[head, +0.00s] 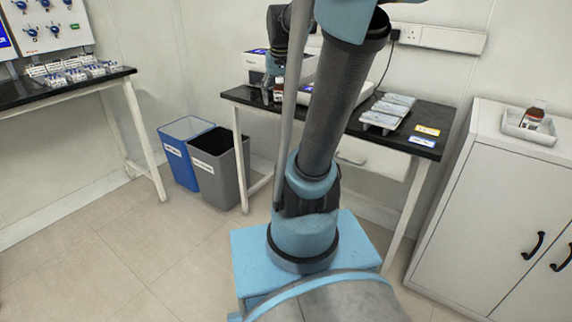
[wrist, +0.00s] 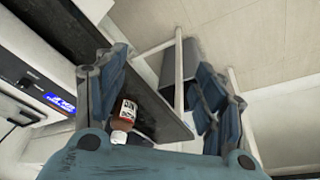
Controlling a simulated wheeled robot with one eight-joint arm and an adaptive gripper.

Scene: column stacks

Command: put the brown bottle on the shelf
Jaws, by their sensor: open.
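A brown bottle (wrist: 128,110) with a white label and a pale cap shows in the wrist view, on the dark bench top. My gripper (wrist: 168,75) is open around it: the bottle lies between the fingers, close to the left one, and contact cannot be told. In the head view my gripper (head: 268,93) hangs low at the left end of the black bench (head: 405,147), and the bottle (head: 279,84) shows in small part beside it. A second brown bottle (head: 536,112) sits in a white tray on the cabinet at right. I cannot identify a shelf.
A white instrument (head: 257,66) stands on the bench close to my gripper. Grey racks (head: 388,110) lie to the right. Blue (head: 178,158) and grey (head: 217,170) bins stand left of the bench. The white cabinet (head: 495,200) is at right. The floor at left is clear.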

